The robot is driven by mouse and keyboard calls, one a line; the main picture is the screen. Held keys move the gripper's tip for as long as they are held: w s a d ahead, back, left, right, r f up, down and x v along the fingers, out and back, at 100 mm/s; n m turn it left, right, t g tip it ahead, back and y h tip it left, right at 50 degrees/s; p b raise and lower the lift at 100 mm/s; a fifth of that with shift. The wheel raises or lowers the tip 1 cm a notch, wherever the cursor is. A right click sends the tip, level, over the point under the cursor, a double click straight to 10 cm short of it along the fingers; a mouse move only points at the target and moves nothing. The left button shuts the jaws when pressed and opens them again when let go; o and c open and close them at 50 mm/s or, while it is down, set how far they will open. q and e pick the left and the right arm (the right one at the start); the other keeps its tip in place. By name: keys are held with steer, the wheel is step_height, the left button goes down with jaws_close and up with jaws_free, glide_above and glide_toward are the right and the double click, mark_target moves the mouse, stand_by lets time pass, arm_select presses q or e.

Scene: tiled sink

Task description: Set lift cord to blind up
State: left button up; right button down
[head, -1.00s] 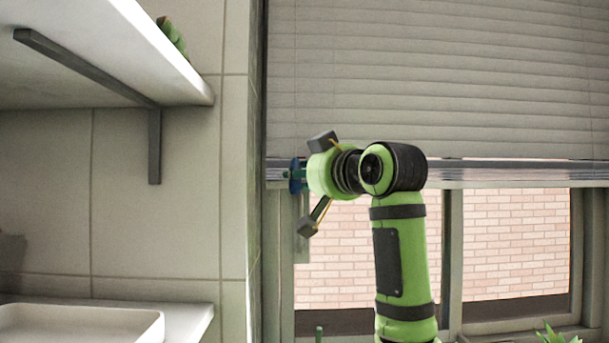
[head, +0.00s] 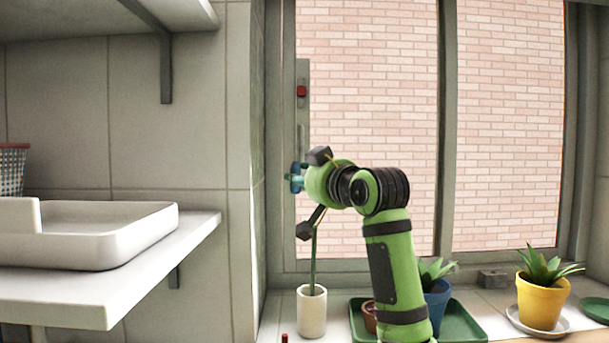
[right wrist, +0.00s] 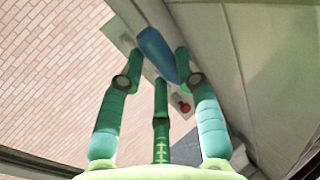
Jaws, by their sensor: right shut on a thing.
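The blind is out of view; the visible part of the window (head: 370,110) is uncovered. My right gripper (head: 297,178) is at the window's left frame, with its arm rising from the bottom. In the right wrist view its fingers (right wrist: 158,68) are closed around a blue pointed piece (right wrist: 154,48), which looks like the lift cord's handle. The cord itself cannot be made out. My left gripper is not in view.
A white vase (head: 312,312) with a stem stands below the gripper. A green tray (head: 462,325) with pots and a yellow pot (head: 540,302) sit on the sill. A shelf with a white basin (head: 100,240) juts out at left. A red button (head: 301,91) is on the window frame.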

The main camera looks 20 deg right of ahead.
steer(key=c, duration=0.9)
jaws_free()
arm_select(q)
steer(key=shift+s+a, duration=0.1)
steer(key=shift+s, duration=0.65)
arm_select(e)
steer(key=shift+o, duration=0.2)
step_height(320, 180, up, 10)
steer(key=shift+w, duration=0.1)
